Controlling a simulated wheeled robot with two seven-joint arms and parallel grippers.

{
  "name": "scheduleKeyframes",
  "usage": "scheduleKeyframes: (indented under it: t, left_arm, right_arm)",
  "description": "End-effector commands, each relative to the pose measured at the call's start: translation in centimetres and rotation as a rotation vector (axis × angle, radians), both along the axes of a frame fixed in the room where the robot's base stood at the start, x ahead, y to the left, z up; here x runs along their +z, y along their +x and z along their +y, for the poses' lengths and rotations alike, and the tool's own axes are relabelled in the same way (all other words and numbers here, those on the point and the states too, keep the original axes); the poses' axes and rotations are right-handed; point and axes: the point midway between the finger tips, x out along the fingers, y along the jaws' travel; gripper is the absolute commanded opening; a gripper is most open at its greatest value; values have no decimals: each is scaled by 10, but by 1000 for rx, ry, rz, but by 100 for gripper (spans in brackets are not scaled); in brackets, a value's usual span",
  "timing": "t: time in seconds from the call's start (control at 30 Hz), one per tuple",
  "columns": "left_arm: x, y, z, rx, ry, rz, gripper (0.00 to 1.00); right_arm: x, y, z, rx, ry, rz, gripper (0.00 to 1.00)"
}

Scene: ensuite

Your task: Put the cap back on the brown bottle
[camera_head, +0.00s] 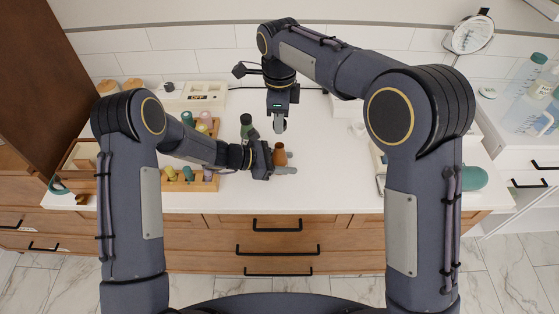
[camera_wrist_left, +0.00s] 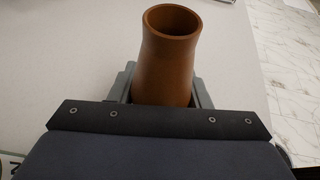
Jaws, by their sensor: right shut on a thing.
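The brown bottle (camera_head: 279,152) stands upright near the front of the white counter, and its open top faces up without a cap. It also shows large in the left wrist view (camera_wrist_left: 168,60), with a round, empty mouth. My left gripper (camera_head: 284,170) is low at the counter, with its fingers close on both sides of the bottle, shut on it. My right gripper (camera_head: 279,125) points down behind and above the bottle, apart from it. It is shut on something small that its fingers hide. I cannot make out the cap in either view.
A dark green bottle (camera_head: 246,121) stands left of my right gripper. A white box (camera_head: 205,96) stands at the back. The counter (camera_head: 325,180) right of the bottle is clear.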

Motion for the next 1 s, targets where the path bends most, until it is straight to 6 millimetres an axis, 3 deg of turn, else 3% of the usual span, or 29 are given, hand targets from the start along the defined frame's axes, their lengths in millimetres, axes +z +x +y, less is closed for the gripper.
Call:
scheduleKeyframes:
  t: [0.03, 0.23, 0.37, 0.63, 1.0]
  left_arm:
    - [-2, -1, 1, 0, 1, 3, 27]
    - [-2, -1, 1, 0, 1, 3, 2]
    - [-2, 0, 1, 1, 2, 2, 2]
    - [-1, 0, 1, 1, 2, 2, 2]
    - [-1, 0, 1, 1, 2, 1, 2]
  right_arm:
    - [0, 0, 0, 0, 0, 0, 8]
    - [0, 0, 0, 0, 0, 0, 8]
    - [-9, -1, 0, 0, -3, 3, 8]
    - [-46, -1, 1, 0, -3, 3, 8]
    - [-50, 0, 1, 0, -2, 1, 8]
